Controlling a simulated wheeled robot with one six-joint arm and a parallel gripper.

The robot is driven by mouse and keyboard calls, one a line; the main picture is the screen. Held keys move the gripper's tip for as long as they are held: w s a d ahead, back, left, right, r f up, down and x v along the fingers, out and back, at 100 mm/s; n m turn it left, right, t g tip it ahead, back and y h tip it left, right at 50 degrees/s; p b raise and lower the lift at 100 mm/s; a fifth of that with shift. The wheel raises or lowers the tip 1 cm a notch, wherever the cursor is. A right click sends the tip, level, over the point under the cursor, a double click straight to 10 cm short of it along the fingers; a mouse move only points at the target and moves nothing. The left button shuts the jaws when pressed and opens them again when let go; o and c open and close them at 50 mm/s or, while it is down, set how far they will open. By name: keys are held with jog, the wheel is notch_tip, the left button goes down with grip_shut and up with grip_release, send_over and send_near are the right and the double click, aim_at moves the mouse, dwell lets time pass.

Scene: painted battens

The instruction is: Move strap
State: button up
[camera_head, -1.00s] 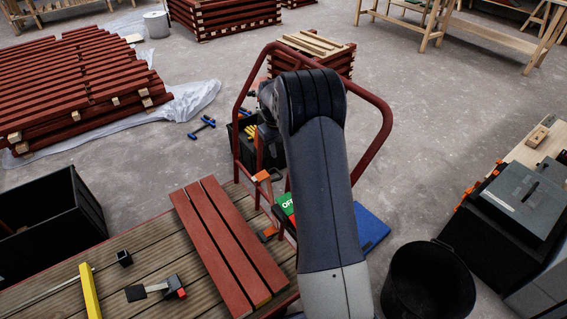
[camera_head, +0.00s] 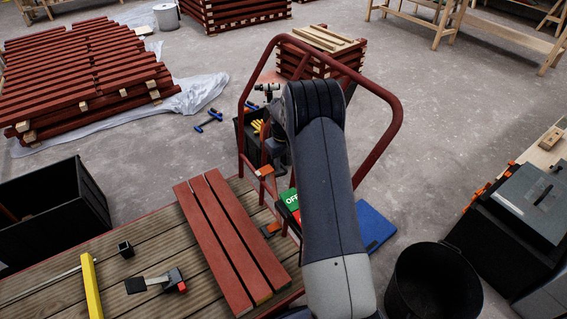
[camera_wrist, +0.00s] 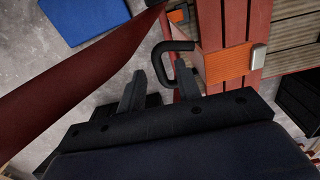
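In the wrist view an orange strap (camera_wrist: 226,66) lies across red wood, with a grey metal buckle (camera_wrist: 258,57) at its right end. In the head view a small orange piece (camera_head: 266,171) sits by the red frame, and another (camera_head: 271,229) beside the red battens (camera_head: 231,240); I cannot tell which is this strap. My gripper (camera_wrist: 160,77) shows two dark fingers apart in the wrist view, left of the strap and not touching it. A black bent handle (camera_wrist: 176,46) shows just beyond the fingers. In the head view my arm hides much of the area.
A red tubular frame (camera_head: 391,99) arches around my arm. A green sign (camera_head: 292,203) and blue panel (camera_head: 374,226) are close by. A black bin (camera_head: 433,285) stands at right, a black crate (camera_head: 50,213) at left.

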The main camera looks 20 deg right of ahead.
jog(key=shift+f, duration=0.1)
jog(key=shift+c, duration=0.3)
grip_shut()
